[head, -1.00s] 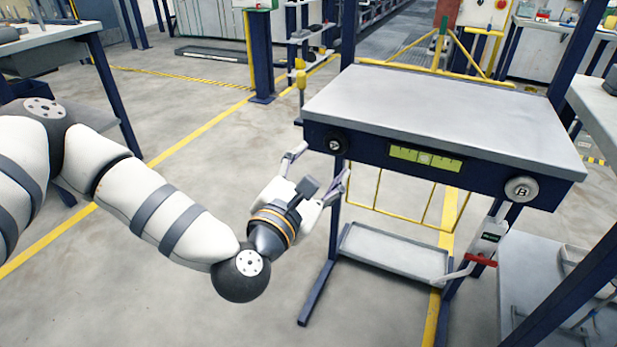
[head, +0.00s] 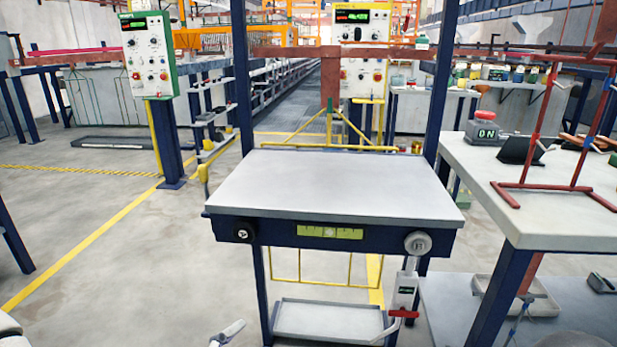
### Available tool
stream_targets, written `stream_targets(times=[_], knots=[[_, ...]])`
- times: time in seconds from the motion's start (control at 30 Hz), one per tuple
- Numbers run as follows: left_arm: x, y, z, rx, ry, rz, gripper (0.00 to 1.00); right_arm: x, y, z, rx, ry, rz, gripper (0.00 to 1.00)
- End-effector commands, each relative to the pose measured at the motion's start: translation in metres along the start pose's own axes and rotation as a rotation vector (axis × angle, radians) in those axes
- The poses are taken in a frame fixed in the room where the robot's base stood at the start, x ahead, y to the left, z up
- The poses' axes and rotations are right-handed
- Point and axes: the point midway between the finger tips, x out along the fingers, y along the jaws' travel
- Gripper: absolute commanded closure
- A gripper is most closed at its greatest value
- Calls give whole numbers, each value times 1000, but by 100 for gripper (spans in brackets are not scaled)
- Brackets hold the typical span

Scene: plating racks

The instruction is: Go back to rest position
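Only a pale fingertip of my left gripper (head: 228,332) shows at the bottom edge of the head view, left of the workbench's front leg. The rest of that gripper is cut off, so its opening cannot be read. A small white piece of my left arm shows in the bottom left corner. The workbench (head: 335,185) stands in front of me with a bare grey top. I see nothing held at the visible fingertip.
A yellow wire frame (head: 351,270) and a grey tray (head: 328,320) sit under the bench. A side table (head: 560,215) at the right carries a red rack (head: 545,130) and an ON button box (head: 483,130). Floor at the left is open. A control panel (head: 148,55) stands behind.

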Motion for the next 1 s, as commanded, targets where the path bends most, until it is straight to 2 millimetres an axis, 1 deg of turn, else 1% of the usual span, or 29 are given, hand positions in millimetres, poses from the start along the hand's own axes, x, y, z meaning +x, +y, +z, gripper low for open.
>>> stream_targets(times=[0.03,0.07,0.1,0.17,0.2,0.23,0.27,0.3,0.37,0.4,0.5,0.57,0.63,1.0], knots=[[-18,-36,4,171,-3,-162,40,-18,0,-4,1,35,-2,100],[-31,-63,-1,283,-7,-270,40,-24,0,-5,1,48,-2,100],[-52,-95,-10,432,-20,-413,40,-32,0,-8,1,65,-3,100],[-91,-135,-28,655,-60,-628,40,-45,-1,-11,2,94,-4,100],[-121,-156,-42,802,-101,-768,40,-54,-1,-14,2,115,-5,100],[-144,-167,-54,907,-136,-872,40,-61,-1,-16,3,131,-6,100],[-168,-175,-66,1008,-174,-971,40,-67,-1,-18,3,148,-7,100],[-198,-182,-82,1129,-229,-1096,40,-76,-1,-21,3,169,-8,100],[-238,-182,-106,1281,-310,-1262,40,-87,-2,-25,4,198,-9,100],[-260,-179,-118,1359,-361,-1354,40,-93,-2,-27,4,214,-10,100],[-297,-169,-141,1481,-459,-1519,40,-102,-2,-30,4,238,-11,100],[-309,-166,-148,1513,-493,-1574,40,-104,-2,-31,5,243,-12,100],[-315,-165,-151,1524,-513,-1601,40,-103,-2,-31,5,242,-12,100],[-316,-167,-152,1519,-516,-1603,40,-101,-2,-30,5,235,-12,100]])
